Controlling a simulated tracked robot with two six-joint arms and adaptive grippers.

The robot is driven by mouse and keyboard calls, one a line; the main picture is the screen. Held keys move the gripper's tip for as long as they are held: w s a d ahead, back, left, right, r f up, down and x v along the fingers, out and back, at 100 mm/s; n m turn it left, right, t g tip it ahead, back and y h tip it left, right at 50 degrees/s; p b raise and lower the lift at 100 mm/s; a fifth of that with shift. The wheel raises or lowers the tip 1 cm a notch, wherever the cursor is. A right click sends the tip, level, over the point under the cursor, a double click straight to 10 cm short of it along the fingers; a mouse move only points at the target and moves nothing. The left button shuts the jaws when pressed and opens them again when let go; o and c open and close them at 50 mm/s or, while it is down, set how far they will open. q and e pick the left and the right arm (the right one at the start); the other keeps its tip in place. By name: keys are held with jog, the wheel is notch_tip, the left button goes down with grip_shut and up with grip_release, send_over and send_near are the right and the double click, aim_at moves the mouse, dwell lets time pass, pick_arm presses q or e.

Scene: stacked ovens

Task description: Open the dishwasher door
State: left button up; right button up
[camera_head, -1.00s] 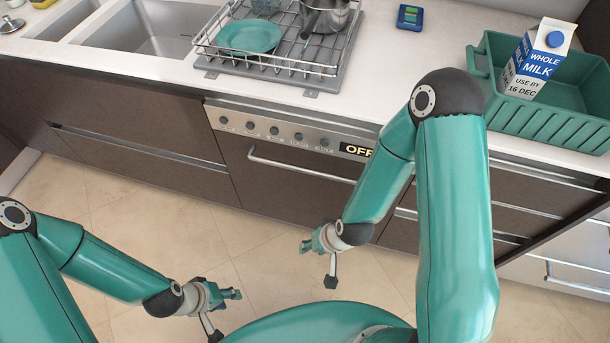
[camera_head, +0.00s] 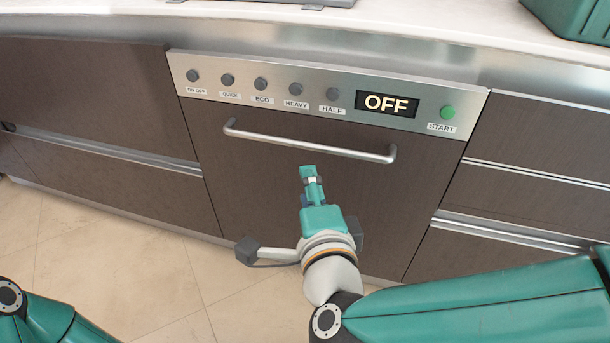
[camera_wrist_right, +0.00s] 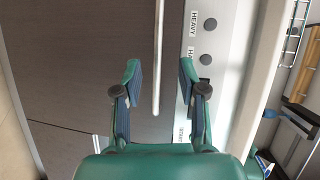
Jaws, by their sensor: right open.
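The dishwasher door (camera_head: 250,175) is a dark brown panel, shut, under a steel control strip (camera_head: 215,90) with several grey buttons, a display reading OFF and a green start button. Its long silver handle (camera_head: 300,145) runs across the door's upper part. My right gripper (camera_head: 308,172) is in front of the door, just below the handle in the head view. In the right wrist view the handle (camera_wrist_right: 158,60) runs lengthwise, its end near the gap between the open, empty fingers (camera_wrist_right: 156,75). I cannot tell whether they touch it. My left fingers are out of view.
Brown drawers (camera_head: 95,95) flank the dishwasher on the left, and more drawers (camera_head: 540,135) are on the right. The white countertop (camera_head: 430,22) is above, with part of a green crate (camera_head: 575,18) at the top right. Tiled floor (camera_head: 110,250) is free at the lower left.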

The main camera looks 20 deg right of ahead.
jog(key=s+m, duration=0.1)
jog(key=p, duration=1)
send_near(305, 148)
jog(key=x, duration=0.5)
jog(key=shift+w+r, duration=0.2)
pick_arm(q)
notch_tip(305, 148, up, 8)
jog(key=b, duration=0.1)
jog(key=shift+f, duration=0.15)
pick_arm(e)
jog(key=shift+x, duration=2.9)
jog(key=shift+f, duration=0.2)
jog(key=shift+s, duration=0.1)
grip_shut()
